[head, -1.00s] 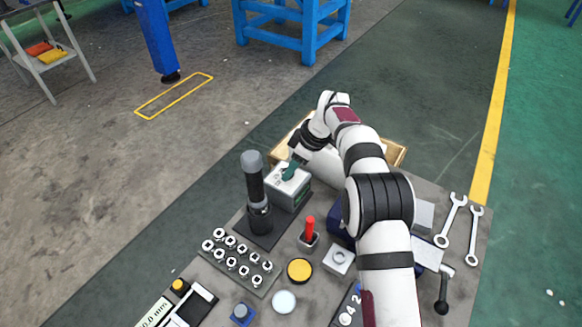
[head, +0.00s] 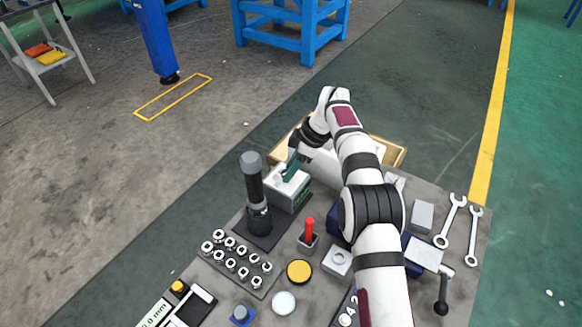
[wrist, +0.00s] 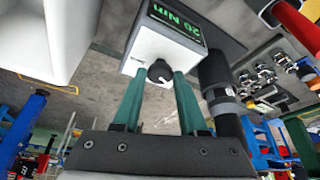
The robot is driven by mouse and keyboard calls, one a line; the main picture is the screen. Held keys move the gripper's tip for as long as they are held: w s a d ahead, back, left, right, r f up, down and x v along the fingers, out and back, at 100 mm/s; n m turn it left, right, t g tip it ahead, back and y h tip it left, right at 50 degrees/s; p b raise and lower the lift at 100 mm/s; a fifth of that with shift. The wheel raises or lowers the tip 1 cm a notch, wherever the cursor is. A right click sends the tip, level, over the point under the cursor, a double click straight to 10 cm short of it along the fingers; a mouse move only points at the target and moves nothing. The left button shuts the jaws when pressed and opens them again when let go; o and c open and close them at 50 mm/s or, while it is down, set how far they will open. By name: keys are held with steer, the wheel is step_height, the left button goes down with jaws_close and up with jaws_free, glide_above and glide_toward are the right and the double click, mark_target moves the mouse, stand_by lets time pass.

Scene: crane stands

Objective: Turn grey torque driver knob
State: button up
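The torque driver is a light grey box (head: 287,194) with a green "20 Nm" readout, shown at the top of the wrist view (wrist: 165,40). Its dark round knob (wrist: 160,72) has a pale pointer mark and sits on the face towards me. My gripper (wrist: 160,76) has two green fingers, one tip on each side of the knob. The tips lie very close to the knob's sides; whether they press on it I cannot tell. In the head view my gripper (head: 291,168) is over the box, and the knob is hidden there.
A black upright tool with a grey top (head: 253,180) stands close left of the box. A wooden tray (head: 395,153) lies behind. A red-handled switch (head: 309,232), a yellow button (head: 299,271), a socket rack (head: 237,262) and wrenches (head: 448,222) are on the bench.

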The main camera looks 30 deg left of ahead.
steer(key=o, duration=0.5)
steer(key=shift+c, duration=0.2)
steer(key=v, duration=1.2)
